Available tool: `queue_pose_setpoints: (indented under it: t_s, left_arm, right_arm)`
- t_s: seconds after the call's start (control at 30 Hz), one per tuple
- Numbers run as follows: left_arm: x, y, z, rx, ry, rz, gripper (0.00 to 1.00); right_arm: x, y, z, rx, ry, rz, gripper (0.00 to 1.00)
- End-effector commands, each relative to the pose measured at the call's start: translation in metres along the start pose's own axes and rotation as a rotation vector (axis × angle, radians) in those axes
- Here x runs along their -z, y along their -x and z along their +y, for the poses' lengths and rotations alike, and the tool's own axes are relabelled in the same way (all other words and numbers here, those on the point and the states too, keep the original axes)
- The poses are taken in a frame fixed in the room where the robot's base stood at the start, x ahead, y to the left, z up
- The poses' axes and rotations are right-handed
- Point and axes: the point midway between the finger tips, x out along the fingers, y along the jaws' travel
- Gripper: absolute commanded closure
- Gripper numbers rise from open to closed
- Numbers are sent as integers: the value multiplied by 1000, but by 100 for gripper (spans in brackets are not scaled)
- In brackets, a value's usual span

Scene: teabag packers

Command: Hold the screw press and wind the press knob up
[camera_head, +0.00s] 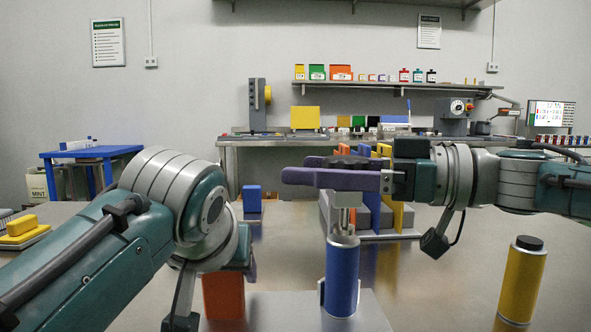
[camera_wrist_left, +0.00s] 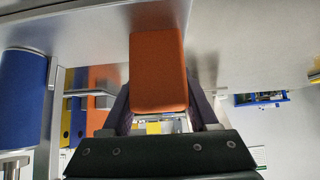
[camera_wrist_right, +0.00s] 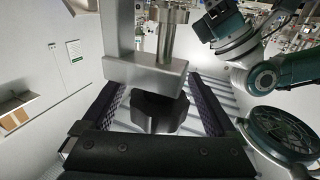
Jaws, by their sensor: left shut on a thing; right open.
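The screw press has a blue cylinder (camera_head: 341,275) on a flat metal base (camera_head: 275,312), with a metal screw column (camera_head: 343,218) above it. An upright orange block (camera_head: 222,298) stands at the left of the base. My left gripper (camera_wrist_left: 160,98) is shut on this orange block; the head view mostly hides its fingers behind my arm. My right gripper (camera_head: 300,172) is open at the top of the press, its purple fingers level. In the right wrist view the black press knob (camera_wrist_right: 158,112) lies between the fingers, with gaps at both sides. The metal press head (camera_wrist_right: 145,72) is beside it.
A yellow canister (camera_head: 522,283) with a black cap stands at the right. Behind the press is a rack with grey, orange and yellow parts (camera_head: 385,215). A small blue block (camera_head: 252,198) stands behind my left arm. Yellow pieces (camera_head: 22,226) lie at far left.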

Motion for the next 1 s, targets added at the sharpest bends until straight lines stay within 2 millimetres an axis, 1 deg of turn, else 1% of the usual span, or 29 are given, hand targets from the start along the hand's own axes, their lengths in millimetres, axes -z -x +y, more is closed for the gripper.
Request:
queue_pose_setpoints:
  t_s: [0.07,0.17,0.4,0.5,0.6,0.73,1.0]
  left_arm:
    - [2,1,0,-2,3,6,100]
    - [2,1,0,-2,3,6,100]
    - [2,1,0,-2,3,6,100]
    - [2,1,0,-2,3,6,100]
    - [2,1,0,-2,3,6,100]
    - [2,1,0,-2,3,5,100]
    - [2,1,0,-2,3,5,100]
  right_arm:
    - [0,6,1,-2,0,0,7]
    - [-1,22,1,-4,1,-2,7]
    - [-1,76,1,-5,-1,-4,7]
    - [-1,95,0,-3,-1,-3,7]
    - [-1,109,0,-1,-3,-3,7]
    - [-1,118,-1,0,-3,-1,7]
    - [0,120,-1,1,-2,0,7]
